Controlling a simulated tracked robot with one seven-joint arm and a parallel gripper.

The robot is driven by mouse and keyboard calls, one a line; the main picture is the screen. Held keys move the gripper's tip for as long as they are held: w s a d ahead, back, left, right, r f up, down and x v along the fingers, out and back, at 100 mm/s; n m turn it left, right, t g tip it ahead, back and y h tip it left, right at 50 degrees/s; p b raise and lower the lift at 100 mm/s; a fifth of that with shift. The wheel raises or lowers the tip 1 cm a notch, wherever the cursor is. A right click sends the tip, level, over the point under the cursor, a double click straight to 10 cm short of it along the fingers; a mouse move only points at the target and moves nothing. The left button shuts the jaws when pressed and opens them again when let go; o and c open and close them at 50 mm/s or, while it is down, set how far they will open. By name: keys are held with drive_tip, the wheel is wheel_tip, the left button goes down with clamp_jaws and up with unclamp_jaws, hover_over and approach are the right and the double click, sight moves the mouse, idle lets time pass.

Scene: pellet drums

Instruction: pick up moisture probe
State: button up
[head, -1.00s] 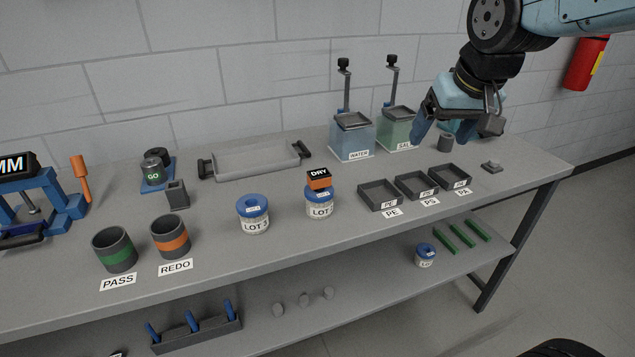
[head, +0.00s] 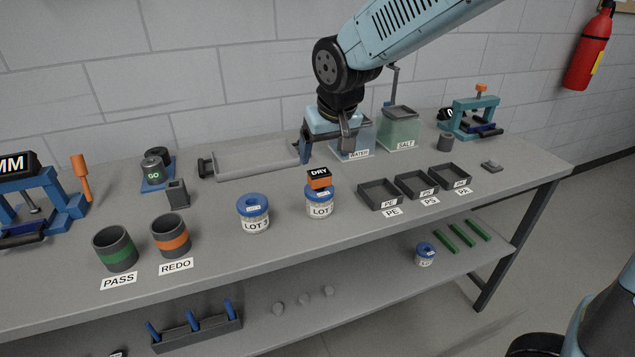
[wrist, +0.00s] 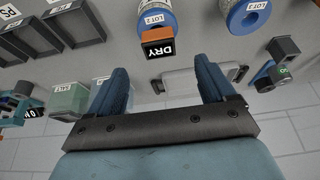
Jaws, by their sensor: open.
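The moisture probe (head: 319,178), an orange and black block with a DRY display, sits on the blue lid of a clear drum (head: 320,204) labelled LOT. In the wrist view the probe (wrist: 158,42) is just beyond my fingertips, roughly centred between them, with the LOT 2 drum (wrist: 155,14) behind it. My gripper (head: 326,154) is open and empty, above the bench and behind the probe, apart from it. Both fingers show in the wrist view (wrist: 163,72) with a wide gap. The probe's lower part is hidden in or behind the lid.
The LOT 3 drum (head: 254,215) stands left of the probe. Three dark trays (head: 378,195) are to its right. A long grey tray (head: 250,163) and the water tank (head: 356,142) lie behind, close to my gripper. The bench in front of the drums is clear.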

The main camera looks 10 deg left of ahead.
sight(319, 175)
drive_tip(key=shift+x, duration=4.9)
drive_tip(key=shift+c, duration=0.3)
drive_tip(key=c, duration=1.1)
drive_tip(key=shift+r, duration=0.15)
